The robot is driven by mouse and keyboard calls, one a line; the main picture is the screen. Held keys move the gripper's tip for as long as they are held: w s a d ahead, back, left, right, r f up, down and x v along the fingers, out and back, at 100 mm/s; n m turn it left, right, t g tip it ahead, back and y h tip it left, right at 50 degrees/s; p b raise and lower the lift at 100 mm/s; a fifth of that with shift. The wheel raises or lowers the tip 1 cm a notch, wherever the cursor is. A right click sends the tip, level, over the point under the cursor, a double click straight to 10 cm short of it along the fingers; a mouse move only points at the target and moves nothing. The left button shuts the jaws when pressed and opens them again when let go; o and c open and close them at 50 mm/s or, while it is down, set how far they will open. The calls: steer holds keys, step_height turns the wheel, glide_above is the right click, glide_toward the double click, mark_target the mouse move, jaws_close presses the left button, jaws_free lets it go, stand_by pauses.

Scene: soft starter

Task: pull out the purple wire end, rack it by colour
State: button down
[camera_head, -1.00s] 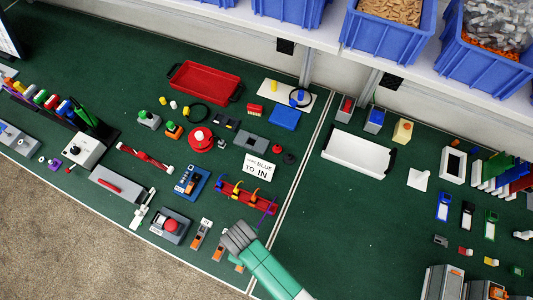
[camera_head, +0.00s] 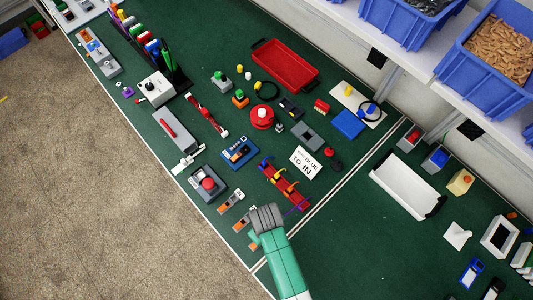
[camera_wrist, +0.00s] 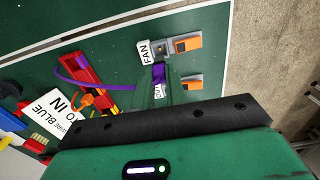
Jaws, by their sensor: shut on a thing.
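My gripper (camera_head: 266,215) is over the front part of the bench, beside the small labelled grey-and-orange terminals. In the wrist view its fingers (camera_wrist: 160,82) are shut on the purple wire end (camera_wrist: 158,73). This end is beside the terminal labelled FAN (camera_wrist: 187,45); I cannot tell whether it still touches a terminal. The purple wire (camera_wrist: 75,82) curves away to the red rack (camera_wrist: 94,70), which holds yellow and orange pieces. The rack (camera_head: 290,194) lies just beyond my gripper in the head view. A second labelled terminal (camera_wrist: 187,82) is partly hidden by my gripper.
A white sign (camera_head: 305,162) reading "wire blue to in" lies behind the rack. A grey box with a red button (camera_head: 208,186) and a blue device (camera_head: 240,152) stand to the left. A white tray (camera_head: 402,190) is at right.

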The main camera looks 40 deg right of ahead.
steer(key=shift+r+p, duration=0.3)
steer(key=shift+r, duration=0.15)
steer(key=shift+d, duration=0.1)
steer(key=d+b, duration=0.3)
steer(key=d, duration=1.4)
steer(key=shift+w, duration=0.35)
steer(key=shift+a, duration=0.1)
